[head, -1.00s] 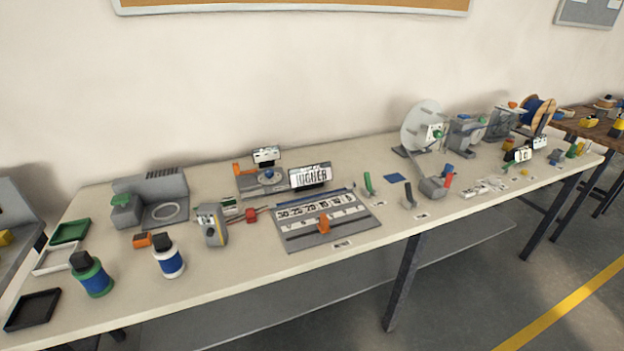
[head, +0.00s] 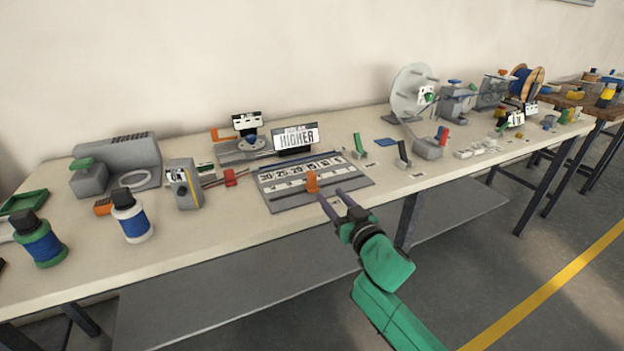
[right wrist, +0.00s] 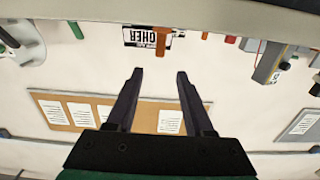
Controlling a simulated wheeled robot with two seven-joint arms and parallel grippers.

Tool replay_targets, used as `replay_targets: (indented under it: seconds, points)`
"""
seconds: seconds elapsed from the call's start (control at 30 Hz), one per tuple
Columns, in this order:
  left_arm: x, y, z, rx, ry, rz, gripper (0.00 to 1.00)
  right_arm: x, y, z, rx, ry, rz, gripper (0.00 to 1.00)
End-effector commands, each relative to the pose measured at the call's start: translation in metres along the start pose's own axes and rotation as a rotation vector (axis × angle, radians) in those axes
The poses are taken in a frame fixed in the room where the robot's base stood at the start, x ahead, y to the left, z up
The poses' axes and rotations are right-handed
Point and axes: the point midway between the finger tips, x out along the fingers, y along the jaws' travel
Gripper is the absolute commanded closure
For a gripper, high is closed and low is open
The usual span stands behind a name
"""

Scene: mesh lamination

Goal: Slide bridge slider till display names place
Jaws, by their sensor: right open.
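The bridge board (head: 330,187) is a grey plate with rows of white number labels, lying flat near the table's front edge. Its orange slider (head: 312,182) stands near the middle of the board. Behind it, a tilted display (head: 296,138) reads "HIGHER". My right gripper (head: 330,197) is open and empty, its two dark fingers over the board's front edge, close to the orange slider; contact cannot be told. In the right wrist view, which is upside down, the slider (right wrist: 164,40) and the display (right wrist: 140,38) appear beyond the open fingers (right wrist: 160,73). My left gripper is not in view.
The table front between bottles and board is clear.

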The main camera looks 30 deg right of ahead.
Motion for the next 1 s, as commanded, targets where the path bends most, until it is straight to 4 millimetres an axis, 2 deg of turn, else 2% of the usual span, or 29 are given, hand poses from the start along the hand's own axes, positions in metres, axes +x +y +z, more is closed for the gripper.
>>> replay_targets:
  seconds: [0.2,0.4,0.57,0.8,0.83,0.9,0.97,1.0]
  points:
    - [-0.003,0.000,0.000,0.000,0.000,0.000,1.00,0.057,0.001,-0.002,-0.002,0.001,0.002,0.47]
    - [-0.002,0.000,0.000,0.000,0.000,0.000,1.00,0.104,0.001,0.000,-0.002,0.000,0.002,0.47]
    - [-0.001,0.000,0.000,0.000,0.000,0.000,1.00,0.121,0.000,0.000,-0.001,-0.001,0.001,0.47]
    - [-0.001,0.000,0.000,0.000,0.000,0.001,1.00,0.123,0.000,0.001,-0.001,-0.003,0.000,0.47]
    - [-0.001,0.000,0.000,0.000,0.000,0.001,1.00,0.123,0.000,0.001,-0.001,-0.003,0.000,0.51]
    - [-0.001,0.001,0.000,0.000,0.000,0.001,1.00,0.123,0.000,0.001,-0.001,-0.003,0.000,0.78]
    - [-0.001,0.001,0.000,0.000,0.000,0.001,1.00,0.123,0.000,0.001,-0.001,-0.003,0.000,1.00]
    - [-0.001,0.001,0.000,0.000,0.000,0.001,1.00,0.123,0.000,0.001,-0.001,-0.003,0.000,1.00]
